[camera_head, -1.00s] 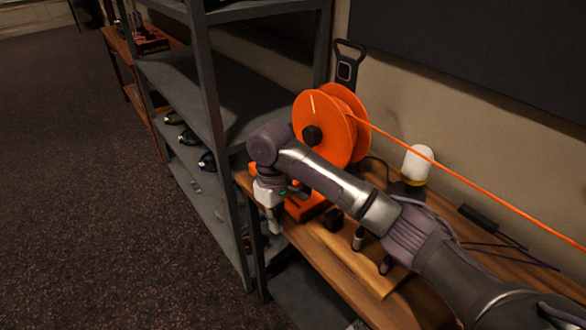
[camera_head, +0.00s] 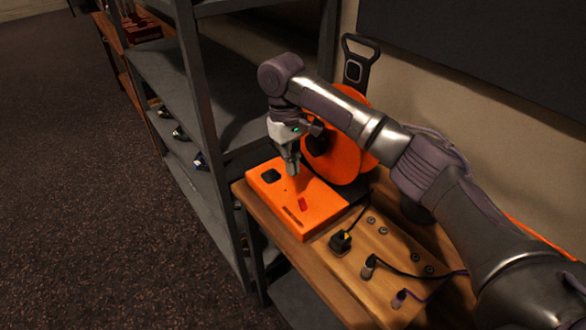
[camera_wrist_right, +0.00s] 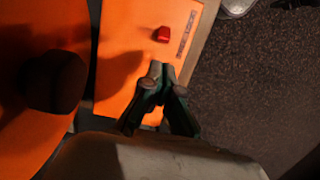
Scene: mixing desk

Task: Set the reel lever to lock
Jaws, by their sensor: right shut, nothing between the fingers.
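The reel is a large orange disc (camera_head: 340,140), partly hidden behind my right arm. In front of it lies an orange box (camera_head: 265,205) with a small red lever (camera_head: 302,204) on its top face, beside a dark marked strip (camera_head: 292,217). In the right wrist view the red lever (camera_wrist_right: 162,34) stands next to the strip (camera_wrist_right: 187,36), just beyond the fingertips. My right gripper (camera_head: 292,172) points down over the box, shut and empty; its fingertips (camera_wrist_right: 160,72) look apart from the lever. My left gripper is out of view.
On the wooden desk (camera_head: 325,285), plugs with cables (camera_head: 342,243) stand right of the box. A grey metal shelf (camera_head: 205,130) rises close at the left. A black handled object (camera_head: 354,65) is behind the reel.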

